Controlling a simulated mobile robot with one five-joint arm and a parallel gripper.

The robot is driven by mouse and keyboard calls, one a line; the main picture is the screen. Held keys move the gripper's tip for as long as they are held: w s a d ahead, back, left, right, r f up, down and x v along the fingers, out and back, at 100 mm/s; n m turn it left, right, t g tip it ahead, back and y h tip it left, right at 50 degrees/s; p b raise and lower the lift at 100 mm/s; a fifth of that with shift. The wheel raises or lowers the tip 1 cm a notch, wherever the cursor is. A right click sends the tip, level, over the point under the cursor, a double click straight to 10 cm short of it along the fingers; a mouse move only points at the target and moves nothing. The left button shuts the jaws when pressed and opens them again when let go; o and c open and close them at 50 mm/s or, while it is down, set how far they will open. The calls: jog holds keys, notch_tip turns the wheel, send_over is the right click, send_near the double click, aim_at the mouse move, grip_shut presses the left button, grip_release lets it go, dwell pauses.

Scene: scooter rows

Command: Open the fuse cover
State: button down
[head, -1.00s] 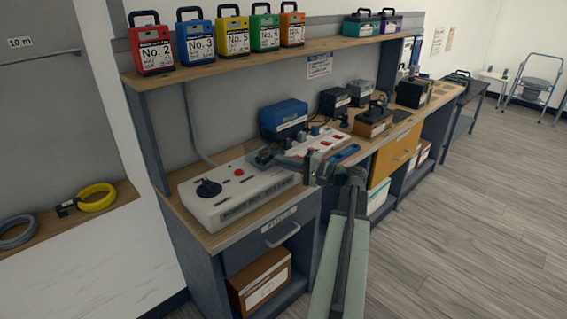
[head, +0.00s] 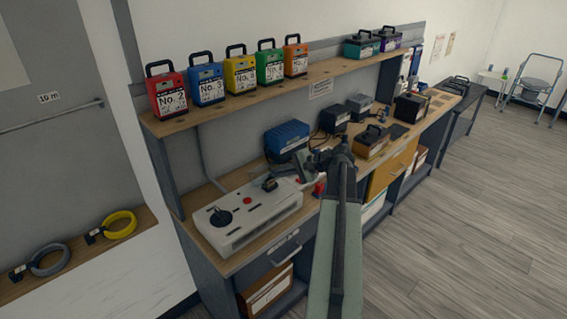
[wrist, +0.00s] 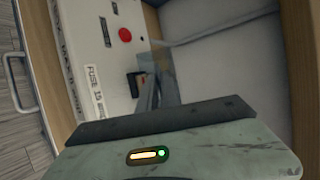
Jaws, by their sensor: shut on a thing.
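The white fuse box (head: 245,222) lies on the bench, with a black knob and a red button on top. Its small dark fuse holder (head: 268,184) sits near the far right end. My gripper (head: 302,163) is above and right of the holder. In the wrist view its fingers (wrist: 155,88) are shut at the cover, though the exact contact is unclear.
A blue case (head: 287,137) stands behind the box. A red-and-white power strip (head: 318,187) is partly hidden by my arm. Numbered coloured cases, including a red one (head: 166,97), line the shelf above. A brown case (head: 371,141) stands farther right.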

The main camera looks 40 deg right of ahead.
aim_at(270, 165)
jog(key=w+r+g+p, duration=0.1)
jog(key=w+p, duration=0.1)
jog(key=p, duration=0.1)
jog(key=w+r+m+g+p, duration=0.1)
jog(key=w+r+g+p, duration=0.1)
jog(key=p, duration=0.2)
jog(key=w+r+g+p, duration=0.2)
jog(key=p, duration=0.1)
jog(key=shift+w+d+h, duration=0.2)
jog(key=shift+d+h, duration=0.05)
jog(key=shift+h, duration=0.05)
jog(key=w+g+p, duration=0.1)
jog(key=w, duration=0.2)
jog(key=w+g+p, duration=0.1)
jog(key=w, duration=0.2)
jog(key=shift+m+g, duration=0.3)
jog(key=shift+m, duration=0.1)
jog(key=shift+w+a+f, duration=0.1)
jog(key=shift+w+f, duration=0.05)
jog(key=shift+w, duration=0.55)
jog(key=shift+w+f, duration=0.15)
jog(key=shift+w, duration=0.5)
jog(key=c, duration=1.8)
grip_release()
jog(key=shift+c, duration=0.2)
jog(key=p+v, duration=0.6)
jog(key=v, duration=0.1)
jog(key=shift+r, duration=0.35)
jog(key=shift+s, duration=0.1)
